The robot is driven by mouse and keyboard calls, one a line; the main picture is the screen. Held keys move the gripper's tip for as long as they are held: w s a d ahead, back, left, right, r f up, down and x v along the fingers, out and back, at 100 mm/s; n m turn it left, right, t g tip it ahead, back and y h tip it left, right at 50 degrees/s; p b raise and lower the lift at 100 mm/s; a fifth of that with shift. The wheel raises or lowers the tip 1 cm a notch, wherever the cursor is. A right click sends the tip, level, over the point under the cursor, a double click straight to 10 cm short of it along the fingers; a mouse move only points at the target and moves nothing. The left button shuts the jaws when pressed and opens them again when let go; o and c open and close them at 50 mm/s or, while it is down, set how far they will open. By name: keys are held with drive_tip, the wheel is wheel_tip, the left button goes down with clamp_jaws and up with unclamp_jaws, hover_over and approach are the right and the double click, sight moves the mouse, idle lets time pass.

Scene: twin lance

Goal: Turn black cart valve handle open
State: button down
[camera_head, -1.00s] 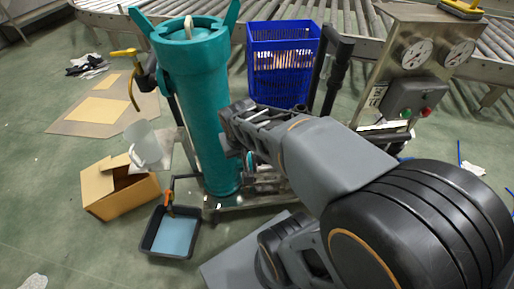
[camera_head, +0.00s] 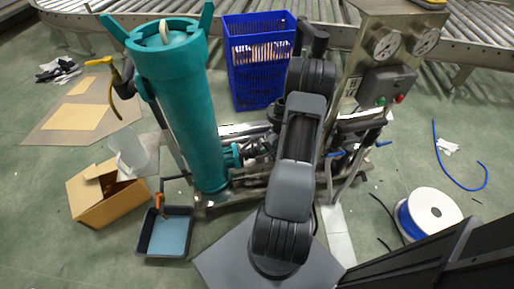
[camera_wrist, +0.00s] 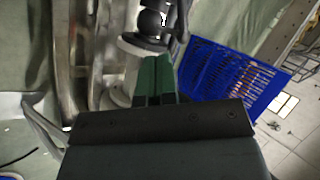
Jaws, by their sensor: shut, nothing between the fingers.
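The cart (camera_head: 225,203) stands in the middle of the head view, with a teal cylinder (camera_head: 185,105) and metal pipework (camera_head: 258,148). My arm covers part of the pipework, and my gripper is hidden there. In the wrist view my gripper (camera_wrist: 154,60) shows as two dark green fingers, shut with nothing between them. A rounded black fitting (camera_wrist: 151,22) above a pale round flange (camera_wrist: 143,46) lies just beyond the fingertips. I cannot tell whether this fitting is the black valve handle, or whether the fingers touch it. The handle is not clearly made out in the head view.
A blue basket (camera_head: 258,75) stands behind the cart, also in the wrist view (camera_wrist: 215,85). A gauge panel (camera_head: 400,45) rises at right. A cardboard box (camera_head: 105,198), black tray (camera_head: 166,235) and cable spool (camera_head: 430,214) are on the floor. A roller conveyor (camera_head: 90,17) runs behind.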

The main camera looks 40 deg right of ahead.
drive_tip(key=w+r+b+x, duration=0.1)
drive_tip(key=b+x, duration=0.5)
drive_tip(key=x, duration=0.6)
drive_tip(key=shift+w+a, duration=0.25)
drive_tip(key=shift+w, duration=0.3)
drive_tip(key=shift+d+r, duration=0.1)
drive_tip(key=shift+r, duration=0.1)
